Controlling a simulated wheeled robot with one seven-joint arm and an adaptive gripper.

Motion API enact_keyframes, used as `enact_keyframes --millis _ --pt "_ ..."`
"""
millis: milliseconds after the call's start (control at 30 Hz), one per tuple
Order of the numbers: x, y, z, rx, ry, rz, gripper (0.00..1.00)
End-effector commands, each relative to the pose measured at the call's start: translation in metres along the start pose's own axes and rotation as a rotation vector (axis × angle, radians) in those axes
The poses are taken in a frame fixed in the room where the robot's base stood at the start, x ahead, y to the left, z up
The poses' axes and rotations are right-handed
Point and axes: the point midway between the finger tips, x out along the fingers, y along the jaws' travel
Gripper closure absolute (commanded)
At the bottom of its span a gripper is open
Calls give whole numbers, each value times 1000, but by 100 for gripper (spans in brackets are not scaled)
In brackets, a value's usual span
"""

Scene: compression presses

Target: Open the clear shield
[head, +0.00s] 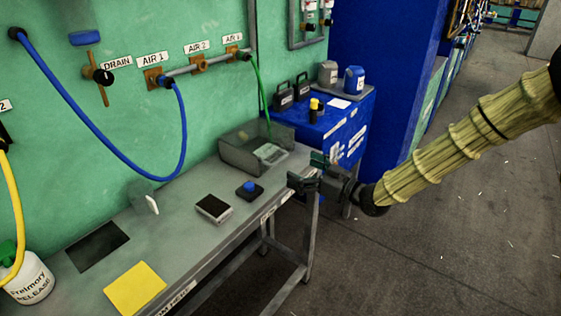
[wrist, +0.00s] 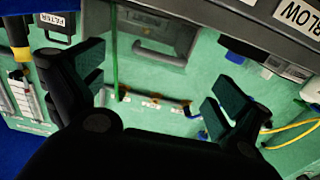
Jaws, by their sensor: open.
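My gripper (head: 309,171) is open and empty over the right end of the grey bench (head: 190,240). In the wrist view its two fingers stand wide apart (wrist: 155,88) with nothing between them. A small, pale, partly see-through upright piece (head: 145,198) stands on the bench near the wall, well left of my gripper. I cannot tell whether it is the clear shield. A black base with a blue knob (head: 249,188) and a small dark-topped box (head: 213,208) lie between.
A yellow sheet (head: 135,289) and a dark plate (head: 97,246) lie on the bench, with a white bottle (head: 30,280) at far left. A blue hose (head: 176,165) hangs at the wall. A blue cabinet (head: 335,125) stands behind my gripper. The floor at right is clear.

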Motion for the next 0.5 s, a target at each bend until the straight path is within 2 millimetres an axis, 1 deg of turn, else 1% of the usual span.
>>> enact_keyframes --millis 33,100,300,500 --pt "9 -1 0 0 -1 -2 0" --pt "21 0 1 0 -1 -1 0" --pt "52 0 1 1 -2 0 0" --pt "71 0 2 1 -2 0 0"
